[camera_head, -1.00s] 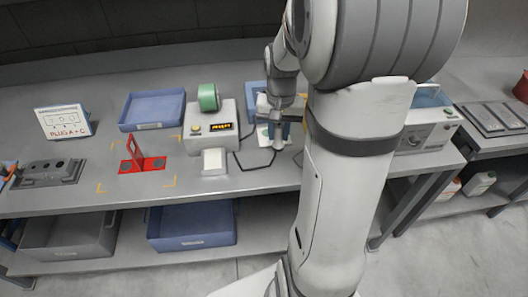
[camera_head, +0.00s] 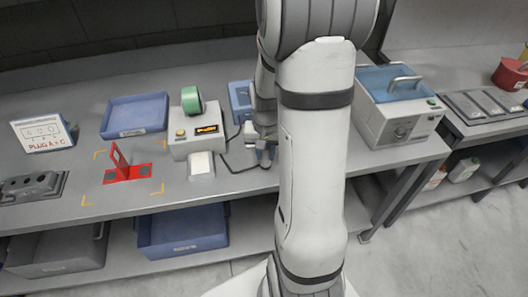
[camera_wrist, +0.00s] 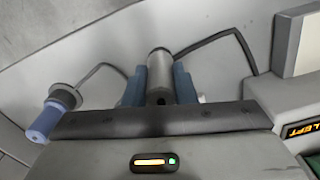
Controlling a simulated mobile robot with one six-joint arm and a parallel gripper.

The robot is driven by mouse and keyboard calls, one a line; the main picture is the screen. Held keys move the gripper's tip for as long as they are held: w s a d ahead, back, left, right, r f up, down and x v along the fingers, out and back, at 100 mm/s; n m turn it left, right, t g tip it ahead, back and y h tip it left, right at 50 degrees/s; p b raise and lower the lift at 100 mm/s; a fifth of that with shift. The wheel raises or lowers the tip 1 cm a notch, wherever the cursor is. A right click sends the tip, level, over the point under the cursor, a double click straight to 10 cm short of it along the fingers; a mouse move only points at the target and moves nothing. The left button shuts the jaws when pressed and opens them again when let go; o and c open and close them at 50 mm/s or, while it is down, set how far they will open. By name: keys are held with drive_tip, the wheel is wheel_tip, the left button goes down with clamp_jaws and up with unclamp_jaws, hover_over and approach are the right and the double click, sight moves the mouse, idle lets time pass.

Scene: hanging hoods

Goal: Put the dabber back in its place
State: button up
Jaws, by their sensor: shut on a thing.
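In the wrist view, a grey cylinder (camera_wrist: 160,70) stands between the two blue fingers of my gripper (camera_wrist: 160,88). It seems to be the dabber; its lower end and tip are hidden. My gripper is shut on it. In the head view, my gripper (camera_head: 262,150) is at the bench's front part, right of the tester box, mostly behind my arm. The held cylinder cannot be made out there. No empty place for the dabber can be clearly told in either view.
A tester box (camera_head: 196,138) with a green roll (camera_head: 192,101) stands left of my gripper. A blue-ended plug (camera_wrist: 48,118) on a black cable lies left in the wrist view. A blue bin (camera_head: 240,98) is behind. A lidded machine (camera_head: 398,112) stands right of my arm.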

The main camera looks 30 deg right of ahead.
drive_tip(key=shift+f, duration=0.1)
drive_tip(key=o, duration=0.4)
drive_tip(key=shift+f, duration=0.1)
drive_tip(key=shift+c, duration=0.2)
drive_tip(key=o, duration=0.4)
drive_tip(key=shift+o, duration=0.2)
wheel_tip(320, 180, up, 11)
drive_tip(key=shift+r, duration=0.1)
drive_tip(key=s+a+r+n+t, duration=0.1)
drive_tip(key=s+a+r+n, duration=0.1)
drive_tip(key=s+a, duration=0.4)
drive_tip(key=s+a+r+n+t, duration=0.2)
drive_tip(key=s+a+r+n, duration=0.1)
drive_tip(key=s+a+n, duration=0.1)
drive_tip(key=shift+s+a+r, duration=0.3)
drive_tip(key=shift+s+a, duration=0.6)
drive_tip(key=shift+a, duration=0.15)
